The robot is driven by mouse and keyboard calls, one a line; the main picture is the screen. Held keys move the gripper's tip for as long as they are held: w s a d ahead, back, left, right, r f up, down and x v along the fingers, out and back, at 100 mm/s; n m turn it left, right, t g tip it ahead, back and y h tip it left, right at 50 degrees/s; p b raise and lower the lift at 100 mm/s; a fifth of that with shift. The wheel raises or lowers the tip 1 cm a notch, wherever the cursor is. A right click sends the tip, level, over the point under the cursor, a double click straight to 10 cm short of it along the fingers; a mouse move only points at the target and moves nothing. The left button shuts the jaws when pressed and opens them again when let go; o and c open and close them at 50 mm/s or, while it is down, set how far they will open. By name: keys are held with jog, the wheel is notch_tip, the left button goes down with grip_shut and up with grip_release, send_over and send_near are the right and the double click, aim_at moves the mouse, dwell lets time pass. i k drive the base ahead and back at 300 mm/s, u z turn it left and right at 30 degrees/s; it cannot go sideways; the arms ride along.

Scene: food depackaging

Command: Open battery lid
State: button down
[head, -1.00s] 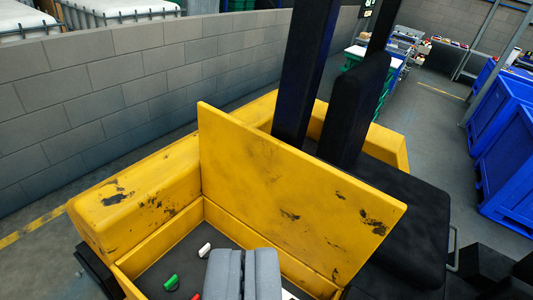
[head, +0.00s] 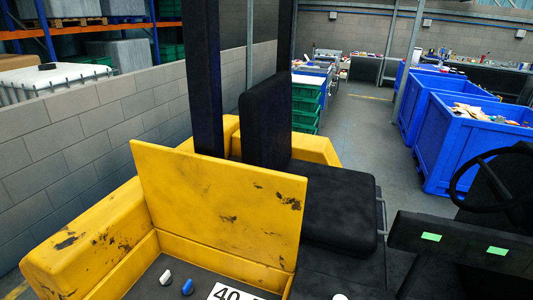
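A yellow vehicle (head: 72,255) with scuffed black marks fills the lower left of the head view. A flat yellow panel, which looks like the battery lid (head: 215,205), stands raised and slightly tilted at its middle. In front of the panel is a dark recessed surface (head: 140,290) with yellow walls. On it are a white knob (head: 166,277), a blue knob (head: 187,287) and a white label reading "40" (head: 228,293), cut off by the lower edge. My gripper does not show.
A black seat (head: 330,205) and a steering wheel (head: 490,180) are to the right of the panel. A grey block wall (head: 90,130) runs along the left. Blue crates (head: 460,150) stand at the right, with open floor (head: 355,145) before them.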

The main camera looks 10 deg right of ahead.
aim_at(252, 212)
jog(key=z, duration=2.65)
jog(key=k, duration=1.1)
jog(key=u, duration=2.6)
jog(key=i, duration=1)
